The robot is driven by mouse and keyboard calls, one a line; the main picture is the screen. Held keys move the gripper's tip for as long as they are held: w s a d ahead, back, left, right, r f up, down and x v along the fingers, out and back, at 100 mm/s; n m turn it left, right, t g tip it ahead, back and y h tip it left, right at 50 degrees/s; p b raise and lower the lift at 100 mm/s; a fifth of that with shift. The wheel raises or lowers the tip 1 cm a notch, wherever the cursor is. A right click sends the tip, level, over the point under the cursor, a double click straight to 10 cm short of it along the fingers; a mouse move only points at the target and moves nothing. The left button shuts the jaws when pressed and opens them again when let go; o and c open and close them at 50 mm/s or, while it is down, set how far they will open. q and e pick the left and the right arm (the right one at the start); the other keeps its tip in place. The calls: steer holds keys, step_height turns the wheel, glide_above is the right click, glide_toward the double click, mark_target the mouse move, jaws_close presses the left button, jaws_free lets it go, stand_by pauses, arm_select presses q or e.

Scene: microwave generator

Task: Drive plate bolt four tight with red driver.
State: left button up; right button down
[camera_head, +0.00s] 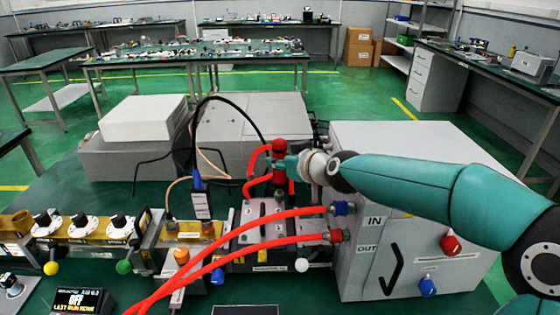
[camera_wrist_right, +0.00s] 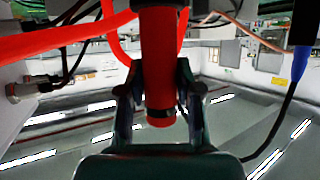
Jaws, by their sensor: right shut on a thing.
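The red driver (camera_head: 279,152) stands upright above the grey metal plate (camera_head: 268,210) in the head view. My right gripper (camera_head: 284,166) reaches in from the right and is shut on the driver. In the right wrist view the driver (camera_wrist_right: 158,65) runs between the two fingers of the right gripper (camera_wrist_right: 158,98). The number labels on the plate are too small to read surely. My left gripper is not in view.
Red hoses (camera_head: 255,230) loop beside the plate and run to the grey box (camera_head: 365,255) marked IN and OUT. A black cable (camera_head: 235,101) arches behind the driver. Dials (camera_head: 80,224) line the left.

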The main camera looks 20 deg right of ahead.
mark_target(282, 142)
steer(key=shift+s+a+f+b, duration=0.1)
steer(key=shift+f+b, duration=0.4)
steer(key=shift+f, duration=0.2)
stand_by(2.1)
steer(key=shift+r+p, duration=4.45)
steer(key=shift+r, duration=0.35)
